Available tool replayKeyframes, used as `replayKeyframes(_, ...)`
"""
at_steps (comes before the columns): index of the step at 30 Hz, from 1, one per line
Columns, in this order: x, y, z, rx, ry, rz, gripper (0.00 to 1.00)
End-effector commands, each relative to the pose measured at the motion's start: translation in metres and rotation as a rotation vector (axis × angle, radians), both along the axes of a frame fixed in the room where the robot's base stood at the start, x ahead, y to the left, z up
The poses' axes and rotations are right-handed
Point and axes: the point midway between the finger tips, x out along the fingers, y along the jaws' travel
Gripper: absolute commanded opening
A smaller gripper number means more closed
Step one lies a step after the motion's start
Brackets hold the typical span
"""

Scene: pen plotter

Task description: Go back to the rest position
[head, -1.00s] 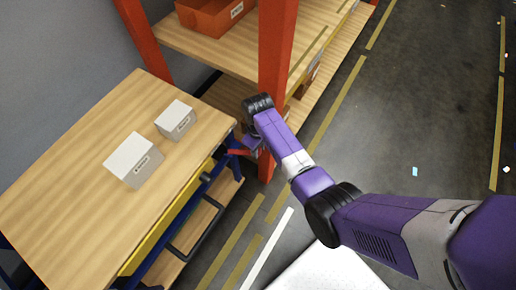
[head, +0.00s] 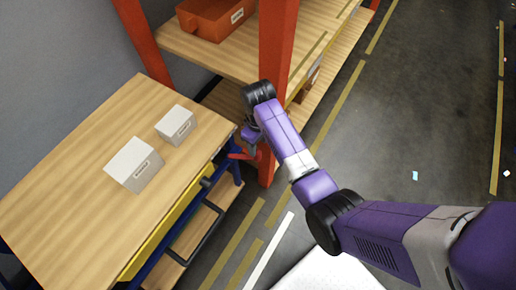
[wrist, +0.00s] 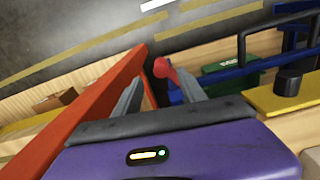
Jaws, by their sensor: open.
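My gripper (head: 246,145) hangs at the end of my purple arm, beside the right corner of the workbench and close to the orange shelf post. In the wrist view my gripper (wrist: 160,92) has its two grey fingers spread apart, with nothing held between them. A red round-ended part (wrist: 163,69) shows beyond the gap between the fingers. I cannot tell whether it touches them. A red piece (head: 240,156) also shows just below my gripper in the head view.
The wooden workbench (head: 60,205) carries two white boxes, a larger one (head: 135,165) and a smaller one (head: 176,125). The orange post (head: 273,60) stands right by my gripper. An orange bin (head: 215,18) sits on the shelf. The floor at right (head: 430,110) is mostly clear.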

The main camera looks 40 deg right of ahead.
Motion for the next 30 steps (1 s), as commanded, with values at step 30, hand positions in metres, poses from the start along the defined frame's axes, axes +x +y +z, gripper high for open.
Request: replayKeyframes(30, -0.037, 0.004, -0.029, -0.045, -0.121, -0.022, 0.49)
